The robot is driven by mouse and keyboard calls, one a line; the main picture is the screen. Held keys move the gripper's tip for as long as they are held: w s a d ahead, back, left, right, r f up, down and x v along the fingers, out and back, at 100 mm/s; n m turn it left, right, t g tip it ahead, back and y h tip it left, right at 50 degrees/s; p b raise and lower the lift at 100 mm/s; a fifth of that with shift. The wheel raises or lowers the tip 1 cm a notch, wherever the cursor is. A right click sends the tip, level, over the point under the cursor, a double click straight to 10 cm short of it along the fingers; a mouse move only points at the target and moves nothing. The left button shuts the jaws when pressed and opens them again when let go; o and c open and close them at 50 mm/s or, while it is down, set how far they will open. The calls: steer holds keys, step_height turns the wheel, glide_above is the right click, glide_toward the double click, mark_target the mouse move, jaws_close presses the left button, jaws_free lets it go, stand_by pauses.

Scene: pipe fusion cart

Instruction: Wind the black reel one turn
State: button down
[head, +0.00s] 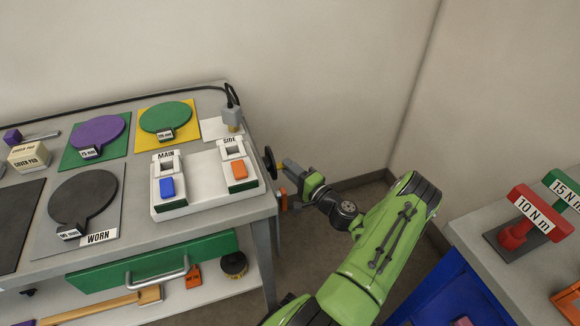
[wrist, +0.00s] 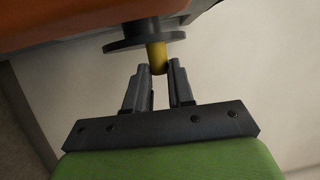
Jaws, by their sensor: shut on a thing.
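The black reel (head: 269,163) is mounted at the right end of the cart, seen nearly edge-on in the head view. In the wrist view it is a dark disc (wrist: 125,45) with a short yellow handle (wrist: 157,55) sticking out of it. My gripper (head: 284,166) reaches the reel from the right. In the wrist view my gripper (wrist: 162,72) has its two fingers on either side of the yellow handle's end, shut on it.
An orange part (head: 283,198) sits below the reel at the cart's edge. The grey cart top (head: 135,185) holds a white MAIN and SIDE panel (head: 205,200) and several coloured pads. A bench with red (head: 520,232) and green torque handles stands at right. Floor shows between them.

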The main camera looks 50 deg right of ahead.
steer(key=shift+w+f+n+t+y, duration=0.1)
steer(key=shift+f+n+t+y, duration=0.15)
steer(key=shift+f+n+t, duration=0.6)
steer(key=shift+s+f+n+t+y, duration=0.1)
steer(key=shift+f+n+t+y, duration=0.2)
steer(key=shift+t, duration=0.85)
steer(key=shift+w+f+n+t+y, duration=0.1)
steer(key=shift+f+n+t+y, duration=0.05)
steer(key=shift+f+n+t, duration=0.7)
steer(key=shift+r+t, duration=0.25)
steer(key=shift+r, duration=0.05)
steer(key=c, duration=1)
jaws_free()
